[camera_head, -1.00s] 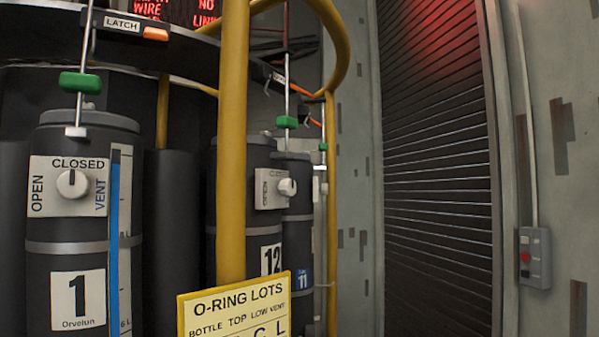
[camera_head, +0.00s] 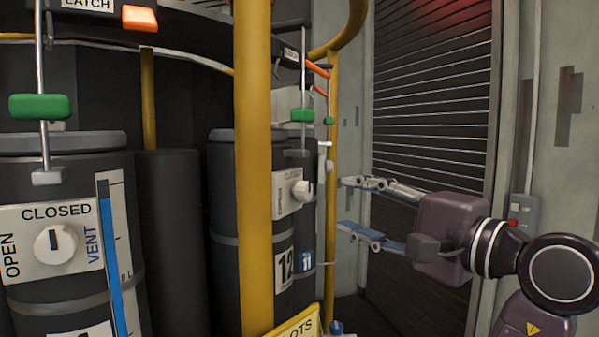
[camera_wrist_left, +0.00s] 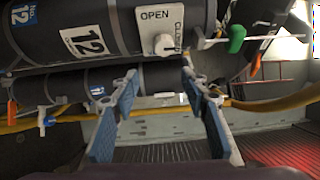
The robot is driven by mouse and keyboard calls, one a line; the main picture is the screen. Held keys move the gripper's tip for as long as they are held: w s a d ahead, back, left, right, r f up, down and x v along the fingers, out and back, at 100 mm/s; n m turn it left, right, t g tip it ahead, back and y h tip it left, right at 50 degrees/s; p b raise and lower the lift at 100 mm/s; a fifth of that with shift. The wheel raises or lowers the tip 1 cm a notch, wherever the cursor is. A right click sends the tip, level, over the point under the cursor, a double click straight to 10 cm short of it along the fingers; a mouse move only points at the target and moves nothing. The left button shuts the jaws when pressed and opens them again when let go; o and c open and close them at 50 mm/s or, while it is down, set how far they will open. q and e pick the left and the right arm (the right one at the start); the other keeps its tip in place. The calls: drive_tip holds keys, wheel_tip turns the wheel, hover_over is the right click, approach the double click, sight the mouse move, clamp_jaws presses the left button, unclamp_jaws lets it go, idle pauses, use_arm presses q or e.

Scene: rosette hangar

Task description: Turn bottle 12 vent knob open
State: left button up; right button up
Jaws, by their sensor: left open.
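Bottle 12 (camera_head: 228,205) is a dark cylinder behind a yellow post, with a pale vent plate (camera_head: 286,188) and a white vent knob (camera_head: 302,190) on its right side. In the left wrist view, the knob (camera_wrist_left: 163,45) sits beside the words OPEN and CLOSED; its exact setting is hard to read. My left gripper (camera_head: 345,204) comes in from the right of the head view, open and empty, apart from the knob. In the wrist view its open fingers (camera_wrist_left: 160,78) point toward the knob, on either side of its line. My right gripper is not in view.
The yellow post (camera_head: 253,150) stands in front of bottle 12. Bottle 1's vent knob (camera_head: 55,243) is at the left. A green handle (camera_head: 302,115) hangs above bottle 12's knob. A shuttered door (camera_head: 425,130) is behind my arm. A yellow sign (camera_head: 298,326) is low in front.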

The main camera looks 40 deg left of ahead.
sight(309, 192)
use_arm(q)
drive_tip(key=shift+n+g, duration=0.3)
drive_tip(key=shift+n, duration=0.2)
drive_tip(key=a+p, duration=0.1)
drive_tip(key=a, duration=0.1)
drive_tip(key=s+a+r+p, duration=0.1)
drive_tip(key=a, duration=0.1)
drive_tip(key=s+a+p, duration=0.1)
drive_tip(key=a, duration=0.2)
drive_tip(key=shift+r+p, duration=0.25)
drive_tip(key=shift+p, duration=0.1)
drive_tip(key=shift+a+f, duration=0.1)
drive_tip(key=shift+a, duration=0.45)
drive_tip(key=shift+w+d, duration=0.1)
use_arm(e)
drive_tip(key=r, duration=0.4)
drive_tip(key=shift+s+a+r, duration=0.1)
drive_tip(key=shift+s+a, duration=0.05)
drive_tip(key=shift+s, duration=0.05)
use_arm(q)
drive_tip(key=shift+c, duration=0.2)
